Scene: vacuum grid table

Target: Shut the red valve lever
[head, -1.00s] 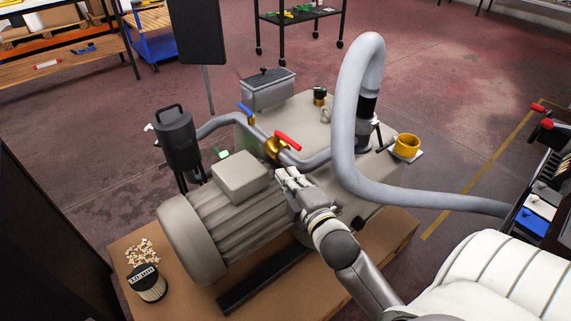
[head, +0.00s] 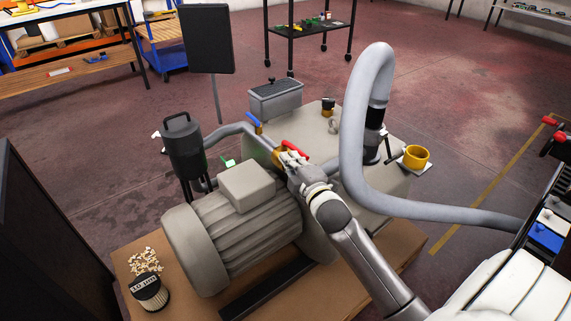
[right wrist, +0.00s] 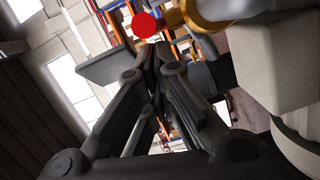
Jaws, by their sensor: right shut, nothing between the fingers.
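The red valve lever (head: 294,147) sits on a brass valve body (head: 276,158) in the grey pipe behind the motor. It slants down to the right in the head view. My right gripper (head: 288,160) is shut and empty, with its fingertips just in front of the lever and partly covering the valve. In the right wrist view the round red lever end (right wrist: 144,25) shows just beyond the closed fingertips (right wrist: 155,55), with brass (right wrist: 212,9) to its right. I cannot tell whether the fingers touch the lever. My left gripper is out of view.
A blue lever (head: 254,119) stands on the pipe to the left. The ribbed motor (head: 245,235) lies in front, and a thick grey hose (head: 352,150) arches to the right. A yellow cup (head: 416,157) stands further right.

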